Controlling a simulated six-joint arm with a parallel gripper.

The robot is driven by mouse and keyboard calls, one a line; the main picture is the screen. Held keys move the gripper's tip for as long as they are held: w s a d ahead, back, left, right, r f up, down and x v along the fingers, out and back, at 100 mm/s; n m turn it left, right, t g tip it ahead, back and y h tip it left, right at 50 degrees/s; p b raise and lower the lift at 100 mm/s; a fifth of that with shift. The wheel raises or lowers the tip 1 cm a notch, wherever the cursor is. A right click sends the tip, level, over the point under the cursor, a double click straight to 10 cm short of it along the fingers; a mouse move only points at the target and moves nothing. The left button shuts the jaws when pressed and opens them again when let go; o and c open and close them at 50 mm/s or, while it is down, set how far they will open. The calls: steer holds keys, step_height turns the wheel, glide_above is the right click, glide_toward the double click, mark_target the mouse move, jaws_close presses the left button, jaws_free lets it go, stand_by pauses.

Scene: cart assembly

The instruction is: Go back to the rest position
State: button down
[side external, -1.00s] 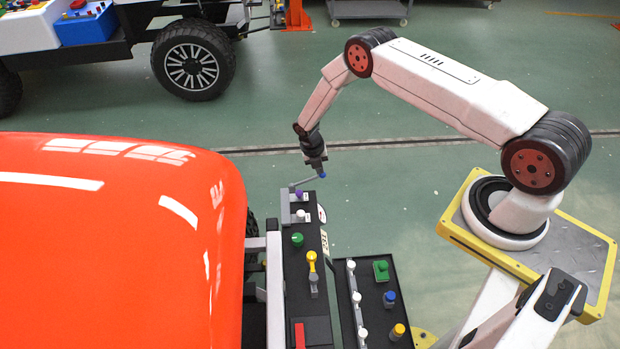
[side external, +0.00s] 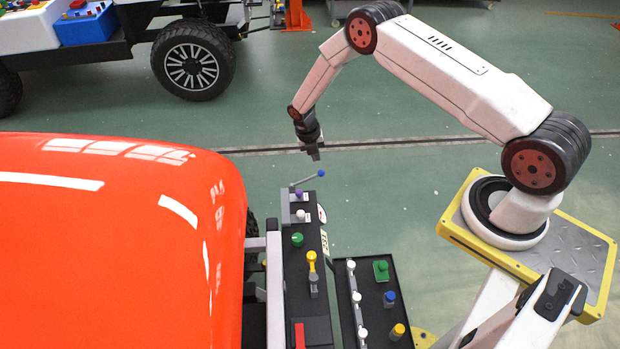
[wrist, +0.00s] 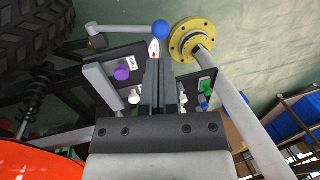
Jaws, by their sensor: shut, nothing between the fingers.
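My gripper (side external: 314,155) is shut and empty. In the side external view it hangs in the air above the far end of the black control panel (side external: 307,262). A grey lever with a blue ball (side external: 321,173) sticks out at that end, just below and apart from my fingertips. In the wrist view my shut fingers (wrist: 158,82) point toward the panel, and the blue ball (wrist: 160,29) shows beyond their tips. A purple knob (side external: 299,195) sits beside the lever's base.
A second black panel (side external: 372,305) carries green, blue, yellow and white knobs. A green knob (side external: 297,239) and a yellow lever (side external: 313,265) stand on the first panel. The large orange body (side external: 120,250) fills the left. The green floor beyond the lever is clear.

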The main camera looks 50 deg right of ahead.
steer(key=s+a+r+m+t, duration=0.1)
steer(key=s+a+r+m, duration=0.15)
steer(key=r+m, duration=0.5)
steer(key=s+a+r+m+t, duration=0.15)
steer(key=a+r+m, duration=0.3)
steer(key=r, duration=0.55)
steer(key=s+a+r+m+t, duration=0.1)
steer(key=s+a+r+m, duration=0.1)
steer(key=s+r+m, duration=0.3)
steer(key=s+a+r+m+y, duration=0.1)
steer(key=s+r+m, duration=0.4)
steer(key=s+m, duration=0.5)
steer(key=shift+s+a+t+y, duration=0.3)
steer(key=shift+s+a+t, duration=0.05)
steer(key=shift+s+a, duration=0.15)
